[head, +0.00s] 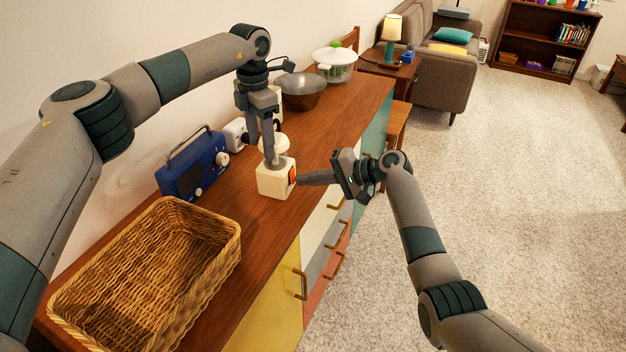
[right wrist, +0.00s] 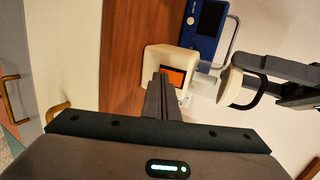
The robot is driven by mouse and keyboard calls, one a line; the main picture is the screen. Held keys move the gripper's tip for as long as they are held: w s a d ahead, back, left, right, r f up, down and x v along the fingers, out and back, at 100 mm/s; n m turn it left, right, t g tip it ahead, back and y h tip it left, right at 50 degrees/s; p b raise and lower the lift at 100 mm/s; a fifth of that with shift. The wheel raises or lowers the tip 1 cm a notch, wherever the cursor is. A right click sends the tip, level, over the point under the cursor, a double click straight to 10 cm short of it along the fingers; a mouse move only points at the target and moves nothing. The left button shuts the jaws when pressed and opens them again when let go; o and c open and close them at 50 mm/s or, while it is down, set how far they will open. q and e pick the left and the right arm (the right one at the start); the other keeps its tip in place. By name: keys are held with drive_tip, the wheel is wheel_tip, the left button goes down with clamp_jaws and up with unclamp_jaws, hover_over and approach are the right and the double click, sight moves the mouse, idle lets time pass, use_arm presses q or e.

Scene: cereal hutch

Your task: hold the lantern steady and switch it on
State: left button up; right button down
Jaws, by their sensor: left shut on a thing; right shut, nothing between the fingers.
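The lantern (head: 274,182) is a cream, boxy thing standing upright on the wooden hutch top, with a rounded cap above its base. An orange switch (head: 292,175) is on its side facing my right gripper. My left gripper (head: 268,157) points down from above and is shut on the lantern's upper part. My right gripper (head: 301,179) is shut and empty, its fingertips right by the switch. In the right wrist view, the fingertips overlap the edge of the orange switch (right wrist: 176,80); whether they touch cannot be told. No clear glow shows on the lantern.
A blue radio (head: 192,168) and a white appliance (head: 235,134) stand behind the lantern, near the wall. A wicker basket (head: 75,300) fills the near end of the hutch top. A metal bowl (head: 303,90) and a white colander (head: 335,68) stand farther along.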

drive_tip(key=shift+a+f, duration=0.1)
drive_tip(key=shift+a, duration=0.2)
idle(0.4)
use_arm(q)
drive_tip(key=shift+d, duration=0.1)
use_arm(e)
drive_tip(key=shift+r, duration=0.9)
drive_tip(key=shift+d, duration=0.1)
drive_tip(key=shift+d, duration=0.2)
use_arm(q)
drive_tip(key=shift+c, duration=0.3)
clamp_jaws()
use_arm(e)
drive_tip(key=f+v, duration=0.1)
drive_tip(key=v, duration=1.2)
drive_tip(key=shift+d, duration=0.4)
